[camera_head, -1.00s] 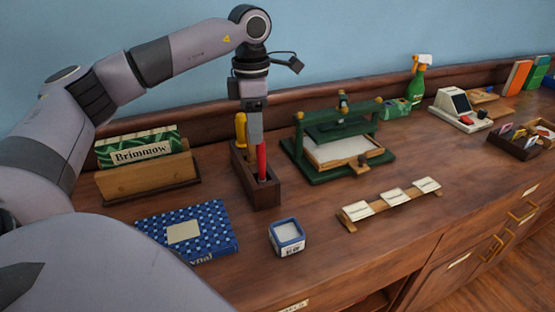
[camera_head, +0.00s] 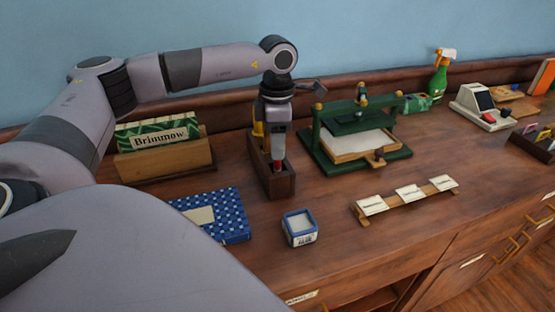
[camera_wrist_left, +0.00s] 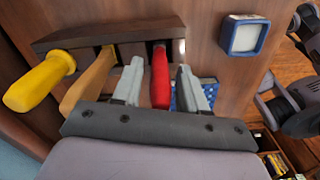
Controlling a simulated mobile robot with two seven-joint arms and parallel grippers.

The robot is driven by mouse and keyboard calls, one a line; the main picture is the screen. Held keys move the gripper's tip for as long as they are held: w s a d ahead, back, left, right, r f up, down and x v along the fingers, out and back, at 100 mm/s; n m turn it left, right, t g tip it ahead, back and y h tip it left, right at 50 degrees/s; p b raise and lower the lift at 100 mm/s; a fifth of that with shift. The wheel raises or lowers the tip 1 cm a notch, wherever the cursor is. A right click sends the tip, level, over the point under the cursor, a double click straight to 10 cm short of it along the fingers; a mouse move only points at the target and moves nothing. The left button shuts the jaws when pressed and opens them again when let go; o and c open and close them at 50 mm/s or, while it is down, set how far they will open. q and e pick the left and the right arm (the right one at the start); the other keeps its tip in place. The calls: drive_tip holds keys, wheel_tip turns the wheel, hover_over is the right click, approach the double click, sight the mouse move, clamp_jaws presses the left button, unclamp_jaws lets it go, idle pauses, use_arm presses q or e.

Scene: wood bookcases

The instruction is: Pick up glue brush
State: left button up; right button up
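A dark wooden tool holder (camera_head: 275,187) stands on the counter, with a yellow-handled tool (camera_wrist_left: 38,82), a tan-handled tool (camera_wrist_left: 88,80) and a red-handled tool (camera_wrist_left: 160,78) upright in it. Only handles show; the lower ends are hidden, so I cannot tell by sight which is the glue brush. My left gripper (camera_head: 277,158) points down over the holder's near end. In the left wrist view its two fingers (camera_wrist_left: 160,88) stand either side of the red handle, with narrow gaps, so it looks open around it. The red tip (camera_head: 277,166) shows below the fingers. My right gripper is not in view.
A green press (camera_head: 350,140) stands close to the right of the holder. A wooden rack (camera_head: 165,160) with a Brimmow box stands to the left.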

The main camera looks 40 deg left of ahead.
use_arm(q)
clamp_jaws()
